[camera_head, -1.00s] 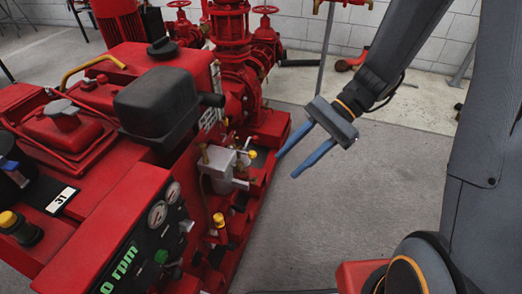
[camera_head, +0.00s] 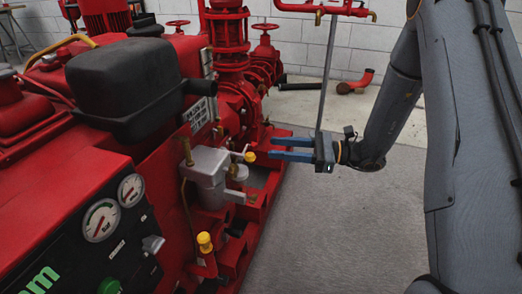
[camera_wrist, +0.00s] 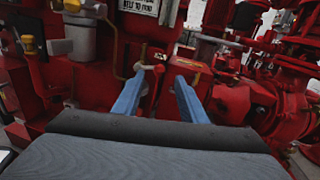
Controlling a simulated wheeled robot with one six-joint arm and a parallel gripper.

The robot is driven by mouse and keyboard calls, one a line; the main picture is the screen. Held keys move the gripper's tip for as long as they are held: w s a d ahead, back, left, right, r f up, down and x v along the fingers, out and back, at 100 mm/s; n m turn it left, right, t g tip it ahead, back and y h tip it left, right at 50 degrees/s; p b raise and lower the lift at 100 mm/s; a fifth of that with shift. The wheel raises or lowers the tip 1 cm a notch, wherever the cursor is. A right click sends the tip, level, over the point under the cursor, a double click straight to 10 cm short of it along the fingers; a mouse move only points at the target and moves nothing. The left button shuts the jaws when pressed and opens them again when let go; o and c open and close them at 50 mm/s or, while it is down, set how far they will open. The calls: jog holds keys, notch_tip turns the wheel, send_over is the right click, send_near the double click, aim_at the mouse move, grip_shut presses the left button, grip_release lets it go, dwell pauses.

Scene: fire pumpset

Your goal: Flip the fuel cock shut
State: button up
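My gripper (camera_head: 271,148) is open, its two blue fingers pointing left toward the engine side, with nothing held. A lever with a yellow knob (camera_head: 249,156) sits beside the grey metal housing (camera_head: 209,176), just left of the fingertips and apart from them. A second yellow knob (camera_head: 205,241) is lower and nearer. I cannot tell for certain which fitting is the fuel cock. In the wrist view, the open fingers (camera_wrist: 160,76) face the red engine side, and a small pale-ended fitting (camera_wrist: 158,69) appears between their tips. A yellow knob (camera_wrist: 72,5) shows at upper left.
The black tank (camera_head: 122,82) and gauge panel (camera_head: 100,222) stand left. Red pump pipes (camera_head: 232,75) rise behind the gripper. A thin grey post (camera_head: 328,75) stands behind it. The grey floor (camera_head: 320,235) to the right is clear.

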jog(key=a, duration=0.2)
jog(key=a+b, duration=0.1)
jog(key=a, duration=0.2)
jog(key=shift+w+a, duration=0.35)
jog(key=shift+w, duration=0.05)
jog(key=shift+c, duration=0.4)
grip_shut()
jog(key=shift+f+m+y+p, duration=0.15)
jog(key=shift+f+m+p, duration=0.2)
jog(key=shift+m+p, duration=0.4)
jog(key=shift+f+m+y+p, duration=0.15)
jog(key=shift+f+m+p, duration=0.2)
jog(key=shift+m+p, duration=0.35)
jog(key=shift+o, duration=0.4)
grip_release()
